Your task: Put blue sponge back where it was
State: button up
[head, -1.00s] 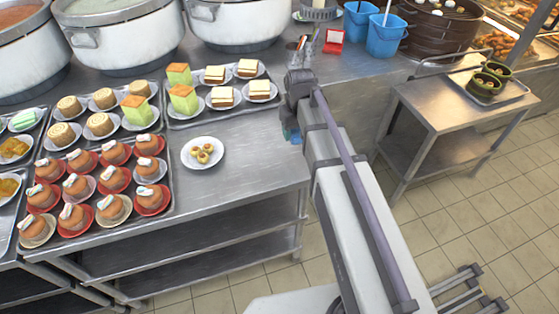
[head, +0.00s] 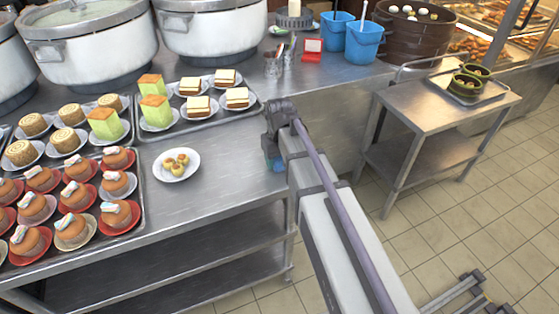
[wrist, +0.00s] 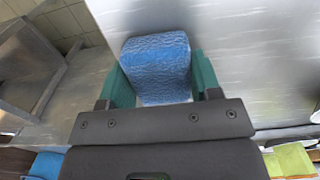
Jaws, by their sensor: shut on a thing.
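The blue sponge (wrist: 158,66) is held between the two green fingers of my gripper (wrist: 160,82) in the wrist view. Its blue, wrinkled face fills the gap between the fingers. In the head view, my gripper (head: 275,163) is at the right edge of the steel table (head: 225,185), mostly hidden behind my arm. A small bit of blue shows there at the fingers. I cannot tell whether the sponge touches the table.
A plate of small tarts (head: 176,164) lies left of my gripper. Cake trays (head: 190,125) fill the left. Blue buckets (head: 365,42), a red box (head: 312,50) and large pots (head: 90,45) stand behind. A side table (head: 440,105) stands right, across a floor gap.

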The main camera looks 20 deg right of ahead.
aim_at(280, 158)
jog(key=o, duration=0.9)
notch_tip(280, 158, up, 12)
jog(key=r+p, duration=0.1)
jog(key=p, duration=1.2)
jog(key=shift+m, duration=0.9)
jog(key=s, duration=1.4)
jog(key=shift+s+f, duration=0.25)
jog(key=shift+f, duration=0.15)
